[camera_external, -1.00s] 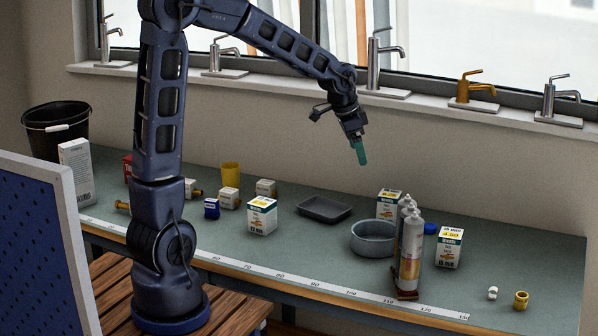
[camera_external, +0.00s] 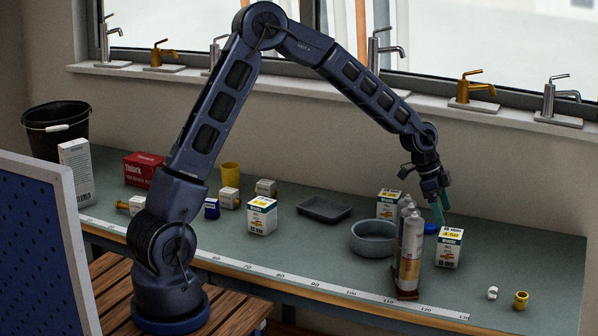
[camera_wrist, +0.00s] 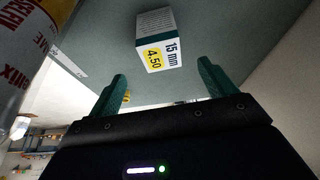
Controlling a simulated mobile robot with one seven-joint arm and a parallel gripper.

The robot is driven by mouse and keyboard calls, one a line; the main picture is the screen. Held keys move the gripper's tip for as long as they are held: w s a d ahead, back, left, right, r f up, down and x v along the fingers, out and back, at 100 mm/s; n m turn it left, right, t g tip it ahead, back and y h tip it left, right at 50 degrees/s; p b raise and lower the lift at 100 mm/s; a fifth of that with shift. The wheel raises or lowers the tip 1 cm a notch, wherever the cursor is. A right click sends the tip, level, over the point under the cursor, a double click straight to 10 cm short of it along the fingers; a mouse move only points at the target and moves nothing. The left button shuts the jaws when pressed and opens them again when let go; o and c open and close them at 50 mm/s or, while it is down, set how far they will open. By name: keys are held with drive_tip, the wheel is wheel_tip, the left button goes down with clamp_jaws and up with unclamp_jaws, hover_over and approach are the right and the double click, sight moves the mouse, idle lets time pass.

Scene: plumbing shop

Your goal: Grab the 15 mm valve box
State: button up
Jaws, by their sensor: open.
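The 15 mm valve box (camera_external: 449,249) is a small white carton with a teal band and a yellow price patch. It stands on the bench right of the sealant tubes. In the wrist view the box (camera_wrist: 157,40) shows "15 mm" and "4.50" and lies beyond and between my fingertips. My gripper (camera_external: 441,208) is open, just above and slightly left of the box in the outside view. Its two green fingers also show in the wrist view (camera_wrist: 163,75), with nothing between them.
Sealant tubes (camera_external: 410,255) stand close left of the box; one also fills the wrist view's left edge (camera_wrist: 22,60). A grey round bowl (camera_external: 372,240) and similar cartons (camera_external: 262,216) (camera_external: 389,204) stand further left. Brass and white fittings (camera_external: 521,300) lie right. The bench's right end is mostly clear.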

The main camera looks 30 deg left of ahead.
sight(453, 242)
drive_tip(key=x, duration=1)
drive_tip(key=shift+w+d+f, duration=0.1)
drive_tip(key=shift+d+f, duration=0.1)
drive_tip(key=shift+f, duration=0.1)
drive_tip(key=c, duration=1.2)
